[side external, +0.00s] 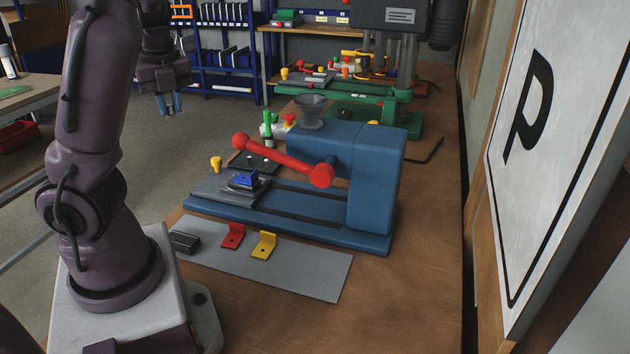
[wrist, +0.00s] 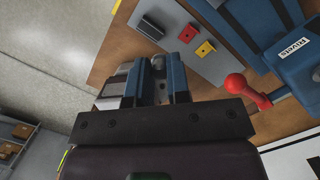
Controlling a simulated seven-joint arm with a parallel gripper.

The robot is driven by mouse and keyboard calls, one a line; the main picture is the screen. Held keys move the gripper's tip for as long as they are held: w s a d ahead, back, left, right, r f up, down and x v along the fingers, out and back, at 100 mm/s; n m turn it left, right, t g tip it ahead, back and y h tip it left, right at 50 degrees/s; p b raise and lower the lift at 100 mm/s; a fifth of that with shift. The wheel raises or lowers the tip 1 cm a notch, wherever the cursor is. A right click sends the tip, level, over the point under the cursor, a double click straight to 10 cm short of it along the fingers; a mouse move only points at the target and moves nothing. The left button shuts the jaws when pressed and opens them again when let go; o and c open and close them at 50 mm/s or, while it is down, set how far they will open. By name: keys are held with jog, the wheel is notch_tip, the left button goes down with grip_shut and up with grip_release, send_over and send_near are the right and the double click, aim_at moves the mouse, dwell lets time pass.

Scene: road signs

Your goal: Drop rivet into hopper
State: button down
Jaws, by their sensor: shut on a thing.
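The hopper (side external: 311,108) is a dark grey funnel on top of the blue press (side external: 375,175), at the back middle of the bench in the side view. My gripper (side external: 171,108) hangs in the air at the upper left, left of the bench and well apart from the hopper. In the wrist view, the blue fingers of my gripper (wrist: 159,72) are shut on a small grey rivet (wrist: 160,90), which is mostly hidden between them. The rivet is too small to make out in the side view.
The press's red lever (side external: 275,157) sticks out toward the left. A grey plate (side external: 310,275) in front carries a red bracket (side external: 232,238), a yellow bracket (side external: 264,246) and a dark block (side external: 184,242). A green-handled tool (side external: 268,125) stands behind the lever. The bench's front right is clear.

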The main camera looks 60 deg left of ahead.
dwell(0.3)
jog(key=w+r+m, duration=0.2)
jog(key=w+r, duration=0.2)
jog(key=w, duration=0.9)
jog(key=w+d+r+n, duration=0.25)
jog(key=w+d, duration=0.65)
jog(key=w, duration=0.5)
jog(key=shift+m, duration=0.25)
jog(key=shift+s+d+f, duration=0.1)
jog(key=shift+s+f, duration=0.05)
jog(key=shift+f, duration=2.4)
jog(key=c, duration=1)
grip_release()
